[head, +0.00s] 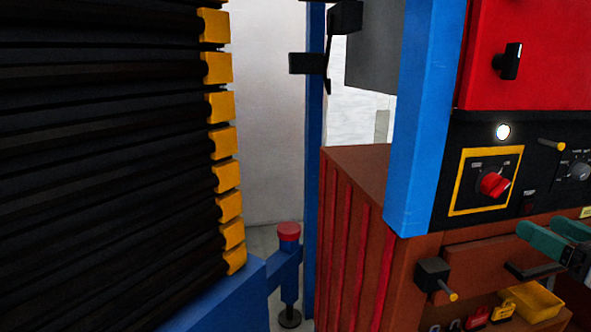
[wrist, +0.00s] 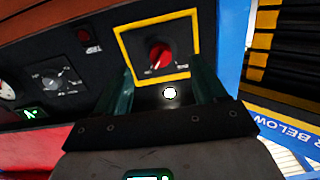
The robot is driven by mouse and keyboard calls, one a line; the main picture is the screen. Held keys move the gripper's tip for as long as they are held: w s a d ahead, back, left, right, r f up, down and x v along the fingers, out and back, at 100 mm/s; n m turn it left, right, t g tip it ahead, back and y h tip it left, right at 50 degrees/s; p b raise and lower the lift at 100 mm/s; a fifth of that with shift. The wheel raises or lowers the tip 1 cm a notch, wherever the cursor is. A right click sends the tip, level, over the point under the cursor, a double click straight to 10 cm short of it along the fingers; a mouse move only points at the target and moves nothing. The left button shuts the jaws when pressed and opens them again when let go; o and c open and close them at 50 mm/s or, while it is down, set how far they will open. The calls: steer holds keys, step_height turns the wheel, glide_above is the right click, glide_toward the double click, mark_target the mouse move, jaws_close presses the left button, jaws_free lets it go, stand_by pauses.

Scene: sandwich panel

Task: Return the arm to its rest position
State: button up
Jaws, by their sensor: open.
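My gripper (head: 548,233) shows at the right edge of the head view, its green fingers pointing left in front of the lower control panel. Its jaws are apart and nothing is between them. In the wrist view my gripper (wrist: 161,72) has one finger on each side, with the panel behind. The red rotary switch (head: 494,184) sits in a yellow frame on the black panel, apart from the fingers in the head view. The red switch also shows in the wrist view (wrist: 160,56). Most of my arm is out of the head view.
A white lit lamp (head: 503,131) is above the switch. A blue post (head: 424,120) stands left of the panel. Below are a black knob box (head: 433,273) and a yellow bin (head: 533,300). Black rollers with yellow end blocks (head: 222,105) fill the left. A narrow floor gap lies between.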

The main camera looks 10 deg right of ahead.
steer(key=s+a+f+g, duration=0.1)
steer(key=a+f+g, duration=0.25)
steer(key=f, duration=0.45)
steer(key=s+a+f+m+g+p, duration=0.15)
steer(key=a+f, duration=0.25)
steer(key=f, duration=0.4)
steer(key=s+a+f+g, duration=0.1)
steer(key=a+f+g, duration=0.2)
steer(key=f, duration=0.6)
steer(key=s+a+f+g, duration=0.3)
steer(key=s+f+g, duration=0.1)
steer(key=s+f, duration=0.4)
steer(key=s+a+f+n+g, duration=0.1)
steer(key=s+a+f+g, duration=0.3)
steer(key=s, duration=0.9)
step_height(320, 180, down, 4)
steer(key=shift+r+h+p, duration=0.15)
steer(key=shift+h+p, duration=0.25)
